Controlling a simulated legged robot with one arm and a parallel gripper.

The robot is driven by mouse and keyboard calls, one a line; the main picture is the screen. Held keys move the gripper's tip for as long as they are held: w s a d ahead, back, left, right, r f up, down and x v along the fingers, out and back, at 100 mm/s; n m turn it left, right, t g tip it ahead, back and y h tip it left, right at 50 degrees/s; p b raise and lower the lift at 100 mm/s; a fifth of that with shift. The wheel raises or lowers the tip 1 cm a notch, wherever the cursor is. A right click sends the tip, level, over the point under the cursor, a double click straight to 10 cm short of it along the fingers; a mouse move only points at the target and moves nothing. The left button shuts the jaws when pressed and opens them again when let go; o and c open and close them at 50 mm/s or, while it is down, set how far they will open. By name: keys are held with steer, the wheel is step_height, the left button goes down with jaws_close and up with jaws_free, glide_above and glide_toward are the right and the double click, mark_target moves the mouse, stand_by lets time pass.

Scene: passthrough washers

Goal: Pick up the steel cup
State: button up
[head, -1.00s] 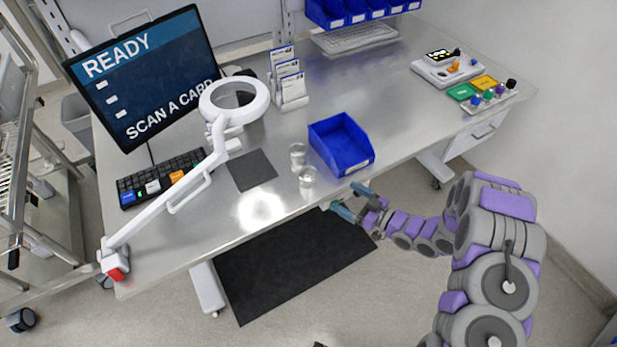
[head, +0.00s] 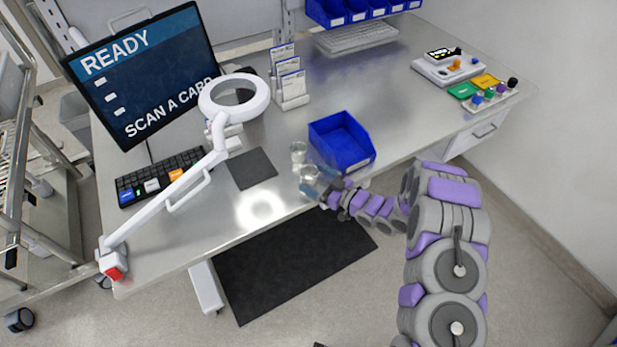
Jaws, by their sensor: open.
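Two small shiny cups stand on the steel bench, left of the blue bin. The far cup (head: 298,151) is clear of my gripper. The near cup (head: 310,173) is by the bench's front edge and partly hidden by my gripper. My gripper (head: 314,182) is open, its bluish fingers at the near cup, overlapping it in the picture. I cannot tell whether the fingers touch the cup or lie around it. The picture does not show clearly which cup is steel.
The blue bin (head: 341,143) stands just right of the cups. A dark mat (head: 251,168) lies to their left. A white ring lamp (head: 234,96) on a long arm and a keyboard (head: 160,176) are further left.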

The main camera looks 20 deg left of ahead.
mark_target(303, 171)
steer(key=shift+b+x, duration=0.4)
steer(key=shift+x, duration=2.3)
steer(key=shift+w, duration=0.15)
steer(key=shift+d, duration=0.1)
steer(key=shift+r, duration=0.1)
steer(key=c, duration=1)
